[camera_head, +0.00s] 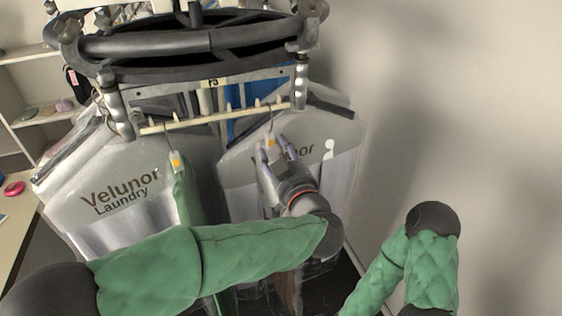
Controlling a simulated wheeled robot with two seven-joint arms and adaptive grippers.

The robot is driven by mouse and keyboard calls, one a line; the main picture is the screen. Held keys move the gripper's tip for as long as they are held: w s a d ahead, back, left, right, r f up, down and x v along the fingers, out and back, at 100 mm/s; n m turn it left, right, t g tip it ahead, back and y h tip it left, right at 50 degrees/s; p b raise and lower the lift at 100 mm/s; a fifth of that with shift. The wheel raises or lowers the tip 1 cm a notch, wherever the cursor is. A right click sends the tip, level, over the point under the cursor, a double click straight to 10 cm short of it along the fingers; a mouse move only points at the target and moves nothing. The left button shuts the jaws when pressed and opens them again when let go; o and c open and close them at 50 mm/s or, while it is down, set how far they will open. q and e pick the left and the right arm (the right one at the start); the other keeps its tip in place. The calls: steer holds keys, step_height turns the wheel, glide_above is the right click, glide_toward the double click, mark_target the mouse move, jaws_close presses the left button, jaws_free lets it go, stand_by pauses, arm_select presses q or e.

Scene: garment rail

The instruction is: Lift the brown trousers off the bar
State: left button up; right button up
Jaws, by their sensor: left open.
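My left gripper (279,152) is open, its fingers pointing up beneath a hook with an orange-and-white tag (270,142). The hook hangs from the pale pegged bar (215,117). I cannot tell whether the fingers touch the hanger. A narrow brown strip (289,290), probably part of the brown trousers, shows low down below my left wrist. Most of that garment is hidden behind my gripper and arm. My right arm is at the lower right, and its gripper is out of view.
A green garment (186,195) hangs from the bar's left part. Grey-white laundry covers printed "Velunor" (120,190) hang to the left and behind my gripper (335,155). A dark round frame (150,45) stands above the bar. Shelves (40,120) are at left; a bare wall (460,120) at right.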

mark_target(271, 142)
arm_select(q)
steer(key=shift+p+x, duration=0.35)
steer(key=shift+x, duration=2.5)
steer(key=shift+c, duration=0.3)
jaws_close()
steer(key=shift+r, duration=0.15)
steer(key=shift+r+p, duration=0.15)
steer(key=shift+p, duration=0.25)
steer(key=shift+w+r+p, duration=0.1)
steer(key=shift+r+p, duration=1.45)
